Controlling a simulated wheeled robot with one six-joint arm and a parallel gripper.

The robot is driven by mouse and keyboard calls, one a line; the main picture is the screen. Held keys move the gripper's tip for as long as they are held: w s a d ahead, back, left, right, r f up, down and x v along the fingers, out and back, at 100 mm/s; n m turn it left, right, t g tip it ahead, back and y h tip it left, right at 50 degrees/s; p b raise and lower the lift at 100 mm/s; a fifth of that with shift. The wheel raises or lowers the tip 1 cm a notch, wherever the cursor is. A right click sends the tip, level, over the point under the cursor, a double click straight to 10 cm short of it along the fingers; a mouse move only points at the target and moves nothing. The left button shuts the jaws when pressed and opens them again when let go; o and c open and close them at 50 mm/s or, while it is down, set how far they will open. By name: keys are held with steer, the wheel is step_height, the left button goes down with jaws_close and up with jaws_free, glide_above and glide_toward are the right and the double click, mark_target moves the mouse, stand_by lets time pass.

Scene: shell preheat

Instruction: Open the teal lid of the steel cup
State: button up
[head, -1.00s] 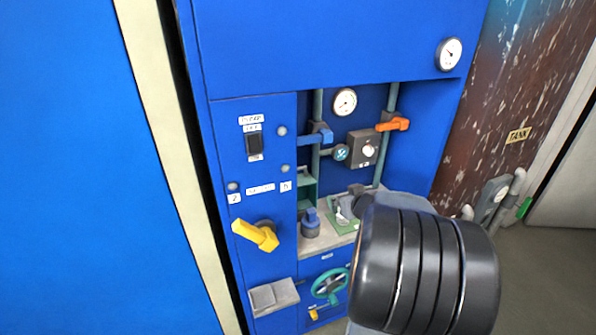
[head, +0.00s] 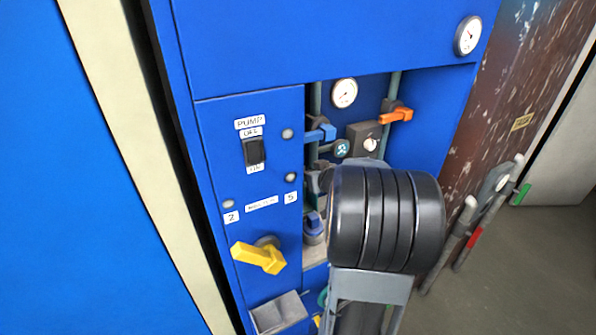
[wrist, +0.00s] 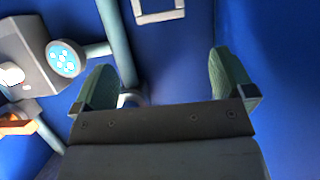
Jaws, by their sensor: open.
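My gripper (wrist: 168,82) shows in the wrist view with its two green-padded fingers apart and nothing between them. Beyond the fingers are the blue panel and a teal pipe (wrist: 118,45). I cannot make out the steel cup or its teal lid for certain in either view. In the head view my dark wrist covers much of the recess shelf. A round teal disc with a white pattern (head: 341,148) sits on the pipework; it also shows at the left in the wrist view (wrist: 63,58), apart from the fingers.
A blue lever (head: 320,133), an orange lever (head: 396,116), a grey box with a knob (head: 364,141) and a gauge (head: 344,92) crowd the recess. A yellow handle (head: 259,256) and a grey tray (head: 279,313) stick out at the left. A blue-topped fitting (head: 313,228) is partly hidden.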

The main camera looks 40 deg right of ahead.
steer(key=b+x, duration=0.1)
steer(key=x, duration=0.8)
steer(key=shift+w, duration=0.2)
